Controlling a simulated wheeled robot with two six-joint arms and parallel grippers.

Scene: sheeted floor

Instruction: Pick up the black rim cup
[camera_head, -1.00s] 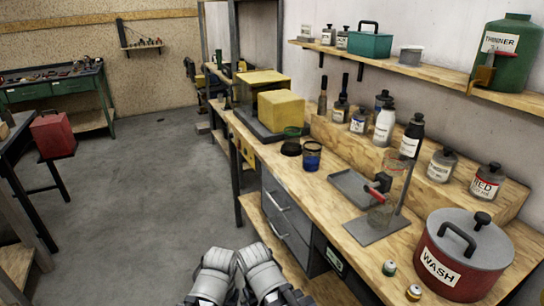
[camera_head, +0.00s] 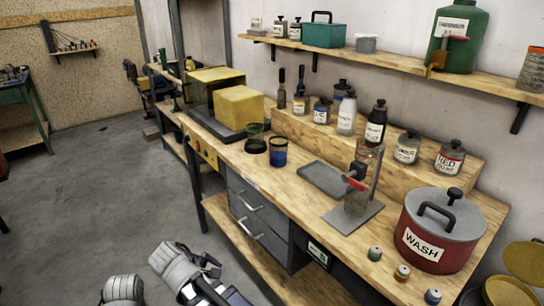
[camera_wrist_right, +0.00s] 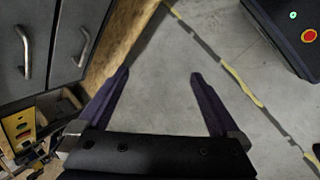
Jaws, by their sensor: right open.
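A small blue cup with a dark rim (camera_head: 278,152) stands upright on the workbench in the head view, and I take it for the black rim cup. It stands beside a black round piece (camera_head: 256,146) and a green-rimmed cup (camera_head: 254,130). My right gripper (camera_wrist_right: 159,75) is open and empty in the right wrist view, over floor beside the bench's grey drawers. The cup is not in that view. In the head view only arm parts of mine show at the bottom left, well below the bench top. My left gripper's fingers are not visible.
Bottles line a raised step behind. A shelf (camera_head: 390,57) hangs above. Floor left of the bench is clear.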

